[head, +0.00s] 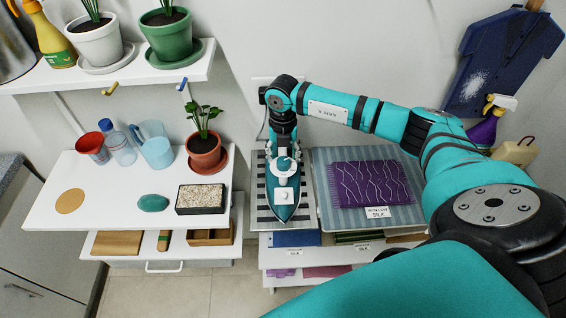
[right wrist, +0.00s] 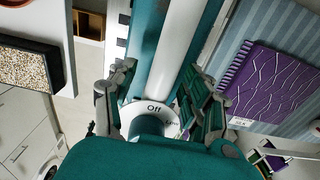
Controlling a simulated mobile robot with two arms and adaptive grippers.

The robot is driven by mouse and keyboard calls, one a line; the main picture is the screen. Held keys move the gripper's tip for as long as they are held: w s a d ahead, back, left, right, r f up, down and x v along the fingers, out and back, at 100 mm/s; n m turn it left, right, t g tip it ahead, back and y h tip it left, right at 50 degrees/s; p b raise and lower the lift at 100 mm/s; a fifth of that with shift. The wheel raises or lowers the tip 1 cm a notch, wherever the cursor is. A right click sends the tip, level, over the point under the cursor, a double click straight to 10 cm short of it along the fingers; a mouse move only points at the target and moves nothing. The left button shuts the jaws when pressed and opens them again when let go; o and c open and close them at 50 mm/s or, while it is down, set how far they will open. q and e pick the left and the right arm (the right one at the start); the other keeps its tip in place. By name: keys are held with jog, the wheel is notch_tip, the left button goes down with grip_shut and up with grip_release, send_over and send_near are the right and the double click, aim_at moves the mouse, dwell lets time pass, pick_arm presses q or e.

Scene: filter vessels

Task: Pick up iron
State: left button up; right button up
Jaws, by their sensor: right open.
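The iron (head: 285,194) is teal and white and stands on a striped board (head: 259,210) at the middle of the head view, its pointed end toward me. In the right wrist view the iron (right wrist: 178,50) fills the middle, with a white strip and a dial marked "Off". My right gripper (head: 284,150) is directly over the rear of the iron. In the right wrist view its fingers (right wrist: 160,88) are apart, one on each side of the iron's upper part. I cannot tell whether they touch it. My left gripper is not in view.
A purple cloth (head: 370,184) lies on a striped mat right of the iron. The white table (head: 105,220) at left holds a potted plant (head: 204,150), a gravel tray (head: 201,197) and cups. A spray bottle (head: 487,125) is at the right wall.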

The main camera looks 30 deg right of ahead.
jog(key=shift+f, duration=0.3)
grip_shut()
jog(key=shift+w, duration=0.15)
jog(key=shift+r, duration=0.1)
jog(key=shift+w+r, duration=0.1)
jog(key=shift+r, duration=0.05)
dwell(0.3)
